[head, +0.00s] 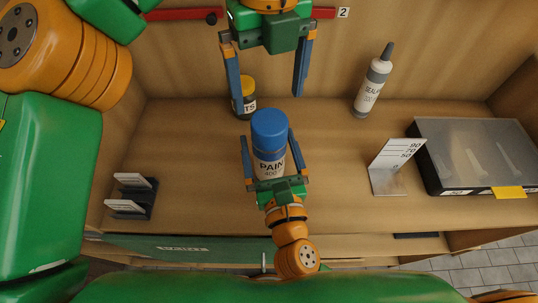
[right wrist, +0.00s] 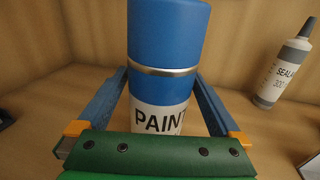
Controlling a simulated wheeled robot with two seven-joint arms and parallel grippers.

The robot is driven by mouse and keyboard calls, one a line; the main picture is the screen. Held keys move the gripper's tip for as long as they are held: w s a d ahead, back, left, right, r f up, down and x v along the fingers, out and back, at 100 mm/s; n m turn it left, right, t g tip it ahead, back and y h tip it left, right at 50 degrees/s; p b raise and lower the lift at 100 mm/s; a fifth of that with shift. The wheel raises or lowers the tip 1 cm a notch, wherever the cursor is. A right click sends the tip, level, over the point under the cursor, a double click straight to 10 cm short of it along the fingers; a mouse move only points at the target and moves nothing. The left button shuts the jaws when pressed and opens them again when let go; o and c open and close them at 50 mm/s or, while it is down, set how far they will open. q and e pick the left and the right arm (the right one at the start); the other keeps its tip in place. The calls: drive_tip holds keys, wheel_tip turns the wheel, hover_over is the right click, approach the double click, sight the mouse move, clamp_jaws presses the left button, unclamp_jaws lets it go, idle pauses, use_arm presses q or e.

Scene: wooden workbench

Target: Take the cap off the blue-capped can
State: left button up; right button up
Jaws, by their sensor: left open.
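The blue-capped can (head: 268,165), labelled PAINT, stands upright near the middle of the workbench. Its blue cap (head: 268,127) is on top; in the right wrist view the cap (right wrist: 169,35) sits above a silver ring on the can (right wrist: 160,90). My right gripper (head: 268,138) has one finger on each side of the can body, below the cap, and looks shut on it. My left gripper (head: 268,100) comes in from above, open and empty, its fingers spread wider than the cap. The fingertips look above and behind the cap; the exact gap is hard to judge.
A sealant tube (head: 371,86) stands at the back right. A white number sign (head: 392,165) and a clear-lidded case (head: 475,150) are on the right. A small black holder (head: 133,197) is at left.

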sight(269, 120)
use_arm(q)
drive_tip(key=shift+s+d+r, duration=0.1)
drive_tip(key=shift+s, duration=0.25)
use_arm(e)
drive_tip(key=shift+s+r, duration=0.1)
drive_tip(key=shift+s, duration=0.2)
drive_tip(key=c, duration=1.1)
use_arm(q)
drive_tip(key=shift+w, duration=0.15)
use_arm(e)
drive_tip(key=shift+w, duration=0.15)
clamp_jaws()
use_arm(q)
drive_tip(key=shift+r+n, duration=0.35)
drive_tip(key=shift+n, duration=0.85)
wheel_tip(269, 120, down, 8)
drive_tip(key=n, duration=0.7)
drive_tip(key=n+h, duration=0.1)
drive_tip(key=n, duration=0.7)
drive_tip(key=shift+n+t, duration=0.3)
drive_tip(key=shift+c, duration=0.2)
